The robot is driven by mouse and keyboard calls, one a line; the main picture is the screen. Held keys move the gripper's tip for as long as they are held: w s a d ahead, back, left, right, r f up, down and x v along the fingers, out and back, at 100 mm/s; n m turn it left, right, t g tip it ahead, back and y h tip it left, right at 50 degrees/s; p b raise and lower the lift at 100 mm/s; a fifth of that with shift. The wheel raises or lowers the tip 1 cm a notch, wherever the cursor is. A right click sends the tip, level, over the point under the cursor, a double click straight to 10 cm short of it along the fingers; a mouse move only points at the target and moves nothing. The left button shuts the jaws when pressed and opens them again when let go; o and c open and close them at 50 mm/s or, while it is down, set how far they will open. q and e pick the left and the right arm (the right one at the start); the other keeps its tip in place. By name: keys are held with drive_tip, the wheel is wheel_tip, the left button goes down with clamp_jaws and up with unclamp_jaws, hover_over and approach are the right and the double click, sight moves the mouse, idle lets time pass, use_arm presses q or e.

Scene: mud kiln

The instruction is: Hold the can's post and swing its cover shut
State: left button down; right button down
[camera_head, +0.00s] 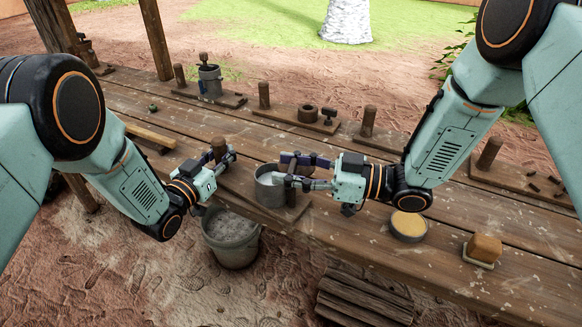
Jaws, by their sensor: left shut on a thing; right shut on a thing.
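The grey metal can (268,191) stands upright on a wooden board (238,186) at the bench's front edge, its pale inside partly showing. The can's wooden post (218,144) stands to its left. My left gripper (219,157) is shut around the post. My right gripper (288,171) is at the can's right side, closed at its rim on what seems to be the can's cover. The fingers hide most of that part, so the cover's exact angle cannot be made out.
A bucket (232,252) stands on the ground below. To the right are a round dish of yellowish stuff (408,226) and a brown block (485,248). Boards with posts, including one with a ring (307,113), line the back. The bench's middle strip (350,165) is mostly free.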

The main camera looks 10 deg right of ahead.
sight(292, 165)
drive_tip(key=n+g, duration=0.2)
drive_tip(key=g, duration=0.2)
drive_tip(key=n+g+y, duration=0.1)
drive_tip(key=n+g, duration=0.2)
drive_tip(key=g, duration=0.1)
drive_tip(key=shift+n+g, duration=0.3)
drive_tip(key=shift+n+g+h, duration=0.7)
drive_tip(key=shift+n+g, duration=1.3)
drive_tip(key=shift+g, duration=1.3)
drive_tip(key=c, duration=0.6)
unclamp_jaws()
drive_tip(key=shift+c, duration=0.2)
wheel_tip(292, 165, up, 10)
drive_tip(key=shift+r, duration=0.1)
drive_tip(key=shift+c, duration=0.4)
